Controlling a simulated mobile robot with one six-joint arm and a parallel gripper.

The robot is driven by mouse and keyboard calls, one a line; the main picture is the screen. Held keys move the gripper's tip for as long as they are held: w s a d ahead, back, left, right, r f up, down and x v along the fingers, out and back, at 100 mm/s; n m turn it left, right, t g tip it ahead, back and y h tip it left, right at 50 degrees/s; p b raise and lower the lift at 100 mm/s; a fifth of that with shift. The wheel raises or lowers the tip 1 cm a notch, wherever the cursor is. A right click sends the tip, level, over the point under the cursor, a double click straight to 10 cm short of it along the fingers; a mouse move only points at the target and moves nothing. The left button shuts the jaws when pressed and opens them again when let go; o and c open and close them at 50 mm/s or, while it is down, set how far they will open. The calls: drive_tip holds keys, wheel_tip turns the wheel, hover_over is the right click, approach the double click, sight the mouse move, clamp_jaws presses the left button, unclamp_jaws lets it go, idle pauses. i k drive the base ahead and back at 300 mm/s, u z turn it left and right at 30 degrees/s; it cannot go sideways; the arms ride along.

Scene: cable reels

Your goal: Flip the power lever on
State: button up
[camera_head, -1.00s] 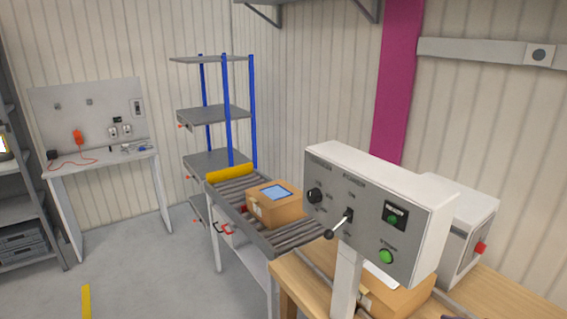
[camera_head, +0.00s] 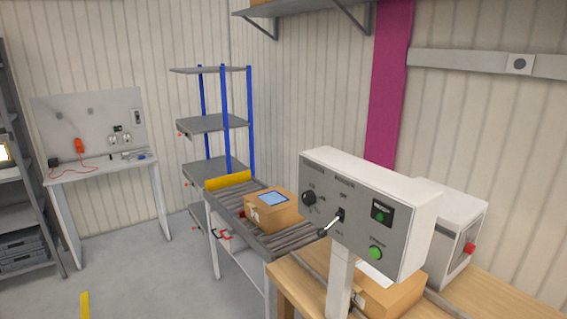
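A grey control box (camera_head: 368,222) with a white housing stands on a white post at the right of the head view. The power lever (camera_head: 331,223) sticks out from the middle of its front panel. A black rotary knob (camera_head: 309,198) is left of the lever. A green button (camera_head: 376,253) and a small dark display with a green light (camera_head: 381,211) are to its right. My gripper is not in view.
A wooden table (camera_head: 293,284) with a cardboard box (camera_head: 393,298) stands behind the post. A roller conveyor (camera_head: 290,239) carries another box (camera_head: 272,212). A white unit with a red button (camera_head: 469,248) is at right. Open floor (camera_head: 145,280) lies at left.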

sight(321, 232)
drive_tip(key=k, duration=1.35)
